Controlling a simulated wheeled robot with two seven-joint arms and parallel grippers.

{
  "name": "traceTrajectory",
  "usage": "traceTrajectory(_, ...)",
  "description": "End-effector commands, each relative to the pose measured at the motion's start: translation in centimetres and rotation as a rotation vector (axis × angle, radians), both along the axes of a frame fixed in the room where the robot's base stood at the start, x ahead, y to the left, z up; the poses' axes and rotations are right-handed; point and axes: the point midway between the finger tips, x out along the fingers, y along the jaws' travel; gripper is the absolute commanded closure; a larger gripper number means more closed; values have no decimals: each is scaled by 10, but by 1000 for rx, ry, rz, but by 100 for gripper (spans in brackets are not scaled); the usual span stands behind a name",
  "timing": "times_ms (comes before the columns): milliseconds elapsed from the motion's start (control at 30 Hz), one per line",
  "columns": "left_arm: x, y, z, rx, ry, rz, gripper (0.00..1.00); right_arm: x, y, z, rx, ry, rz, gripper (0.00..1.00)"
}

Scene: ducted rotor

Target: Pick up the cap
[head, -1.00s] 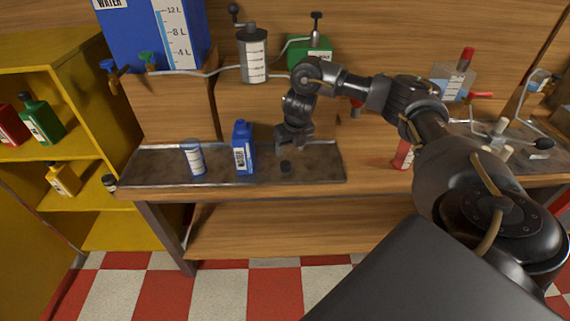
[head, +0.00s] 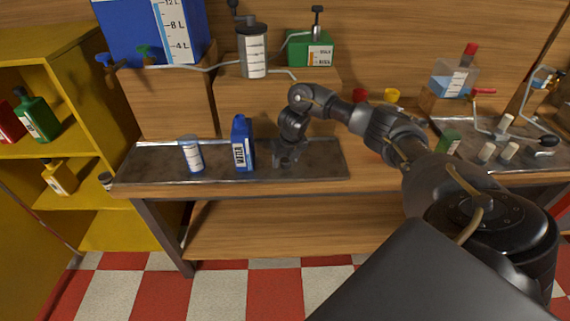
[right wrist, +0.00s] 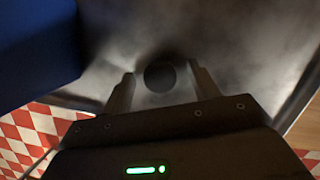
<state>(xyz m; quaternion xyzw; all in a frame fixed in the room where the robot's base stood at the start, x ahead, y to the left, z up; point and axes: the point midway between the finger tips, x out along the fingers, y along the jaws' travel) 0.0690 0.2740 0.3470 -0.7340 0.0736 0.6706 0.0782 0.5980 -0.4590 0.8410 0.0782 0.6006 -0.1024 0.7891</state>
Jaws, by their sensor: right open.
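The cap (right wrist: 160,77) is a small dark round piece on the grey metal tray (head: 322,172). In the right wrist view it sits between the tips of my right gripper's two fingers, with a gap visible on each side. My right gripper (head: 287,162) is open, pointing down low over the tray, and hides the cap in the head view. It also shows in the right wrist view (right wrist: 163,88). My left gripper is not in view.
A yellow shelf (head: 85,110) is at the left. The tray's right end is clear.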

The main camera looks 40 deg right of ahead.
Motion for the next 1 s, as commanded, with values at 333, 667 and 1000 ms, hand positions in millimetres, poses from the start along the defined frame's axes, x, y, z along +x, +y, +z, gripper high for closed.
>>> traceTrajectory(333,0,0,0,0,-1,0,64,0,0,0,0,0,1,60)
traceTrajectory(667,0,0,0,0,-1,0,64,0,0,0,0,0,1,87)
traceTrajectory(1000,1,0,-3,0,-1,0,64,1,0,8,-1,-2,3,87)
